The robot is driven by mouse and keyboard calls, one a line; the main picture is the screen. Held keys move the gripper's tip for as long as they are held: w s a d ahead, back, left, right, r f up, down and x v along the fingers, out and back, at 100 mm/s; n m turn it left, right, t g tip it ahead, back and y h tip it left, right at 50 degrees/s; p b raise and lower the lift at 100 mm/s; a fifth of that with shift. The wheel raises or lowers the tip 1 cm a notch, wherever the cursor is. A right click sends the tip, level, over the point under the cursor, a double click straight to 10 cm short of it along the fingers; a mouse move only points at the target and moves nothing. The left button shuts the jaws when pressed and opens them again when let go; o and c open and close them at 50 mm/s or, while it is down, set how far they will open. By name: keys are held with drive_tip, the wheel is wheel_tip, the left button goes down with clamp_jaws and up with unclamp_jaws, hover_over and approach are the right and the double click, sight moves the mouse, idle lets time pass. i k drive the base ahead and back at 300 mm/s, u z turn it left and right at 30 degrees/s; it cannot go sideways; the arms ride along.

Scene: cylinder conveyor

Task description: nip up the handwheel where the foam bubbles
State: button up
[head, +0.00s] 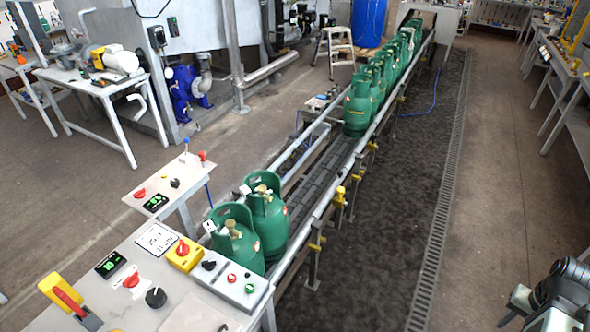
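Two green gas cylinders stand upright at the near end of the conveyor: the nearest cylinder (248,249) and one just behind it (273,224). Each has a brass-coloured valve inside its collar, the nearest valve (232,228) and the second valve (262,191). Several more green cylinders stand in a row farther up the belt, the closest of them being a larger-looking one (357,109). The valves are too small for me to make out a handwheel clearly, and I see no foam on any of them. Dark parts of my arm show at the lower right; no gripper fingers can be made out.
The conveyor (322,173) runs from near left to far right, with a side rail and yellow clamps. A control bench (182,289) with buttons stands at the near left, beside the nearest cylinder. Dark floor matting (380,240) right of the conveyor is clear, bordered by a drain grate.

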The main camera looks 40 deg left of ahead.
sight(262, 189)
drive_tip(key=u, duration=0.05)
drive_tip(key=i, duration=2.5)
drive_tip(key=u, duration=4.2)
drive_tip(key=i, duration=1)
drive_tip(key=z, duration=0.05)
